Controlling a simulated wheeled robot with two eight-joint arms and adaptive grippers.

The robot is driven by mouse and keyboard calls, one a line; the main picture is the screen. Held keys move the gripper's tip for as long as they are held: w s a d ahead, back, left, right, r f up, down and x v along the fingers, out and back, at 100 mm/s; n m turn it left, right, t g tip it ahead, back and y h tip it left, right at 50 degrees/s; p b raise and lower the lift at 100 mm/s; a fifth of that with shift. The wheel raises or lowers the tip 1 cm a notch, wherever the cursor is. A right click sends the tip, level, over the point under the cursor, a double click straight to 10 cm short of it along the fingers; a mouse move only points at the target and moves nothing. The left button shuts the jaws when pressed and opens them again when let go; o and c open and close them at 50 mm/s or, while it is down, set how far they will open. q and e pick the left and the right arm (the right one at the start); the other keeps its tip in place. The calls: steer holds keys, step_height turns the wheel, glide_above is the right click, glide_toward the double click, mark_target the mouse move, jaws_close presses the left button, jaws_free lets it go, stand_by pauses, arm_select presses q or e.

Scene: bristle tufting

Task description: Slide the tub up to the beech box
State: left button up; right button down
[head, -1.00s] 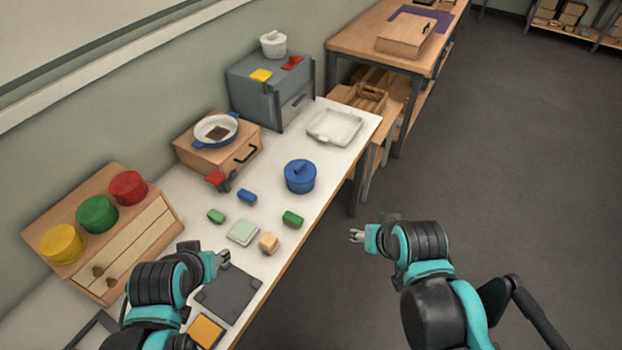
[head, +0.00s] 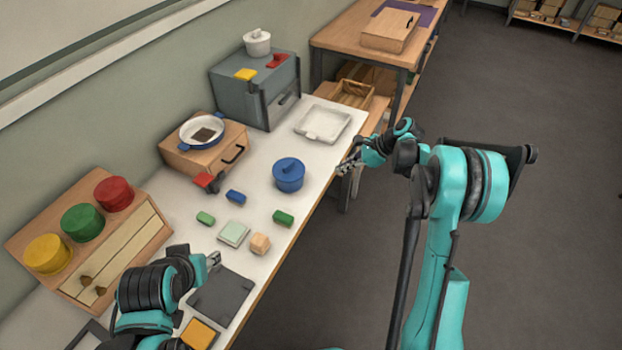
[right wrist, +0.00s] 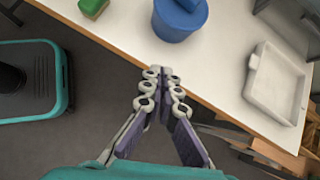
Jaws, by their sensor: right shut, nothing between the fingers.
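The blue lidded tub (head: 289,175) stands upright on the white table, right of centre; its side also shows at the top of the right wrist view (right wrist: 175,24).
A blue-rimmed pan (head: 202,131) sits on the beech box. A red-ended object (head: 206,181) lies before the box, and a blue block (head: 236,197) lies left of the tub. A green block (head: 283,217) is in front. A white tray (head: 323,123) lies behind right.

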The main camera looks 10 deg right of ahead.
mark_target(281, 169)
steer(key=shift+m+y, duration=0.4)
steer(key=shift+m, duration=0.3)
steer(key=b+x, duration=0.1)
steer(key=x, duration=0.2)
steer(key=d+f+b+x, duration=0.1)
steer(key=x, duration=0.3)
steer(key=d+b+x, duration=0.1)
steer(key=x, duration=0.3)
steer(key=shift+w+a+f, duration=0.15)
steer(key=shift+w+f, duration=0.2)
steer(key=shift+f, duration=0.1)
steer(key=a, duration=0.1)
steer(key=w+a+b, duration=0.1)
steer(key=a, duration=0.1)
steer(key=shift+w+a+f, duration=0.1)
steer(key=shift+w, duration=0.05)
steer(key=shift+w+a, duration=0.2)
steer(key=shift+a, duration=0.2)
steer(key=w+a, duration=0.1)
steer(key=a, duration=0.3)
steer(key=w+a, duration=0.2)
steer(key=a, duration=0.2)
steer(key=w+a, duration=0.1)
steer(key=a, duration=0.3)
steer(key=shift+w+b, duration=0.3)
steer(key=shift+w, duration=0.1)
